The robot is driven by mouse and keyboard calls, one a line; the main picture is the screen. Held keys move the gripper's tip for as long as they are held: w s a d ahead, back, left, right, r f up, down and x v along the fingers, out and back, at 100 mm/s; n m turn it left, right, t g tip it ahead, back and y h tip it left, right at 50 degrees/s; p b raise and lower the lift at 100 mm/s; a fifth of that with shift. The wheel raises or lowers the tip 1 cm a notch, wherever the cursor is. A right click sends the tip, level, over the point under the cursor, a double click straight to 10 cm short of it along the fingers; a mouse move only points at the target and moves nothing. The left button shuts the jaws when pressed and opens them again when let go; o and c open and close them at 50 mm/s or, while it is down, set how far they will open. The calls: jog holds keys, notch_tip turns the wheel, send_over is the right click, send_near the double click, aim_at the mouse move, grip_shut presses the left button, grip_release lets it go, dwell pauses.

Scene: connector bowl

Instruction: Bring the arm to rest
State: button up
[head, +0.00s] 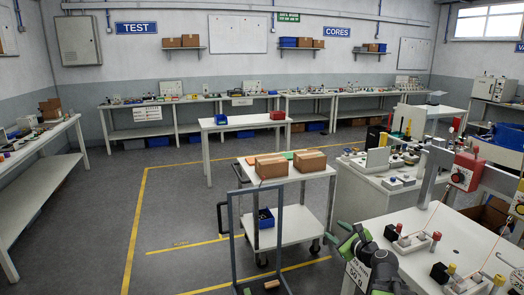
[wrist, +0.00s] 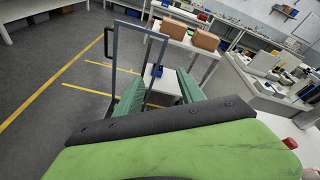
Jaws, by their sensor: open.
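My gripper (head: 347,238) is at the lower right of the head view, its green fingers pointing up and left from the dark wrist. It is beside the white workbench on the right, above floor level. In the wrist view my gripper (wrist: 160,84) shows two green fingers spread apart with nothing between them. Through the gap I see the frame and lower shelf of a trolley, which stand farther off. My gripper holds nothing.
A white trolley (head: 288,233) carries two cardboard boxes (head: 272,167) and a blue bin (head: 263,218). A grey upright frame (head: 233,245) stands before it. A cluttered workbench (head: 410,232) is close on the right. The floor at left is clear, with yellow lines.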

jog(key=s+a+f+n+g+y, duration=0.1)
jog(key=s+a+f+n+g, duration=0.15)
jog(key=a+n, duration=0.4)
jog(key=s+a+f+n+g+p, duration=0.1)
jog(key=s+a+f+n+g, duration=0.2)
jog(key=a, duration=0.6)
jog(key=s+a+f+n+g+y, duration=0.1)
jog(key=a+f+n+g, duration=0.25)
jog(key=a+n, duration=0.35)
jog(key=s+d+f+n+g+h, duration=0.2)
jog(key=s+d+f+n, duration=0.1)
jog(key=s+n, duration=0.2)
jog(key=s+d+f+n+g+h, duration=0.3)
jog(key=s+d+n, duration=0.1)
jog(key=s+n, duration=0.2)
jog(key=shift+s+d+f+g, duration=0.2)
jog(key=shift+s+f+g, duration=0.15)
jog(key=shift+s, duration=0.2)
